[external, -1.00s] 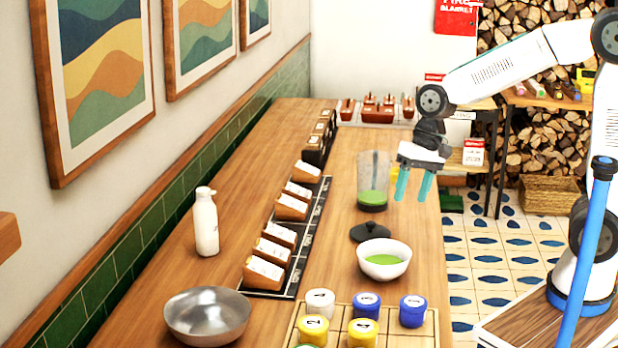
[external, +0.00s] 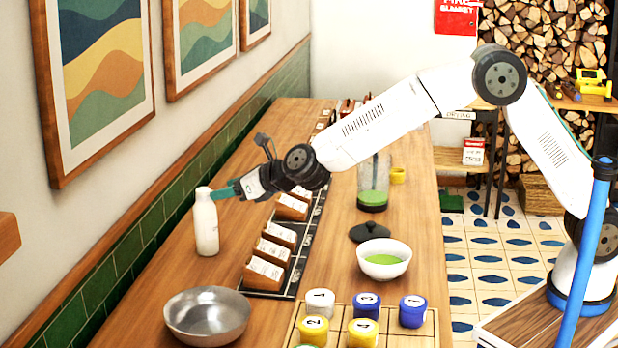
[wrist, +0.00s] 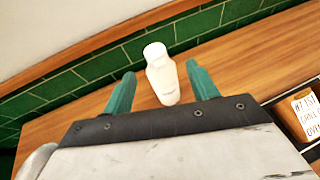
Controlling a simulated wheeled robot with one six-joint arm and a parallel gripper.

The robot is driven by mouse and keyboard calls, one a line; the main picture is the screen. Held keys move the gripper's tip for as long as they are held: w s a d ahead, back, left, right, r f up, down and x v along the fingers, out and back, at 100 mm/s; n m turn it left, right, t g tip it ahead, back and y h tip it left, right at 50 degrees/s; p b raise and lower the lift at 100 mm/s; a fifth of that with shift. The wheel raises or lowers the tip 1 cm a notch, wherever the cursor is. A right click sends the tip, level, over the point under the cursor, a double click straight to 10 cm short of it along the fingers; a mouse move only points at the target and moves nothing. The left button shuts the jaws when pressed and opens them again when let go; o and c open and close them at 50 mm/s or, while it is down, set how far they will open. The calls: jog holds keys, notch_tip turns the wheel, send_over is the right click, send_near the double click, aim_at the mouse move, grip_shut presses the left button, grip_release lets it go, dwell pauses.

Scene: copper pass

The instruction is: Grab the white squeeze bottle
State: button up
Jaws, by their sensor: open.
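The white squeeze bottle (external: 206,226) stands upright on the wooden counter, near the green-tiled wall. In the wrist view the bottle (wrist: 162,76) shows between and beyond my two green fingertips. My gripper (external: 226,190) reaches in from the right, with its fingertips at the height of the bottle's upper part. It is open in the wrist view (wrist: 163,86), with one finger to each side of the bottle. I cannot tell whether a finger touches the bottle.
A metal bowl (external: 207,314) sits in front of the bottle. A row of labelled wooden boxes (external: 268,262) on a dark strip stands to its right. A white bowl of green liquid (external: 383,262), a dark lid (external: 370,232) and a clear container (external: 373,185) stand farther right.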

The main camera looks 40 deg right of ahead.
aim_at(204, 195)
jog(key=x, duration=0.7)
jog(key=shift+w+a+f, duration=0.1)
jog(key=shift+a+f, duration=0.05)
jog(key=shift+a, duration=0.2)
grip_shut()
